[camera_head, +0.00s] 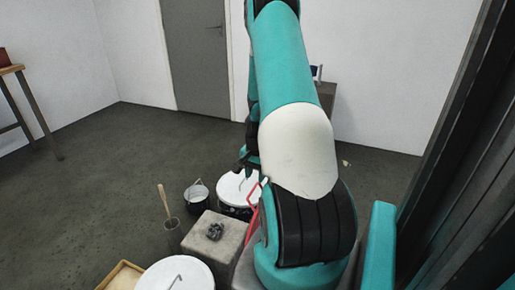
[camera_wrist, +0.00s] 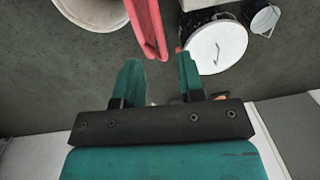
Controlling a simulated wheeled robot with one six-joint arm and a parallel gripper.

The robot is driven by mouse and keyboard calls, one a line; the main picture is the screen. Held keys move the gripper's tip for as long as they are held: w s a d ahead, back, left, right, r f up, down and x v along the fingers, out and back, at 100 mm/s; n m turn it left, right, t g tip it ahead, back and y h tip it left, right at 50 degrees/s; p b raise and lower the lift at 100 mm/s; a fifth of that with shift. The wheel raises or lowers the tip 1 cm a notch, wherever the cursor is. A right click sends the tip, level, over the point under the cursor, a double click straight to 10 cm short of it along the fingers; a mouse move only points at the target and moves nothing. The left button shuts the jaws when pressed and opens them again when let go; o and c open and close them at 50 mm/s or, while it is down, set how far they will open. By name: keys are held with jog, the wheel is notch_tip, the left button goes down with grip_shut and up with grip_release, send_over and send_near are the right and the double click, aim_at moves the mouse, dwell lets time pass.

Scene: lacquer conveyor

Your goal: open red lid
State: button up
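No whole red lid is plain in either view. In the wrist view a red, narrow, bar-like piece (camera_wrist: 148,28) comes down from the top edge, and its lower end lies near the gap between my fingertips. I cannot tell whether it is part of a lid. Red edges (camera_head: 254,218) also show beside my arm in the head view, largely hidden by it. My gripper (camera_wrist: 158,60) is open, with its two teal fingers apart and nothing clasped between them. A white round lid with a thin handle (camera_wrist: 208,58) lies to the right of the fingers; it also shows in the head view (camera_head: 234,187).
A second white lid (camera_head: 178,277) is at the front. A concrete block (camera_head: 206,250) bears a dark lump (camera_head: 215,231). A metal bucket (camera_head: 197,199), a pot with a wooden stick (camera_head: 172,232) and a wooden tray (camera_head: 121,278) stand left.

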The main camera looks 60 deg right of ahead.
notch_tip(320, 180, up, 13)
jog(key=shift+s+p, duration=0.45)
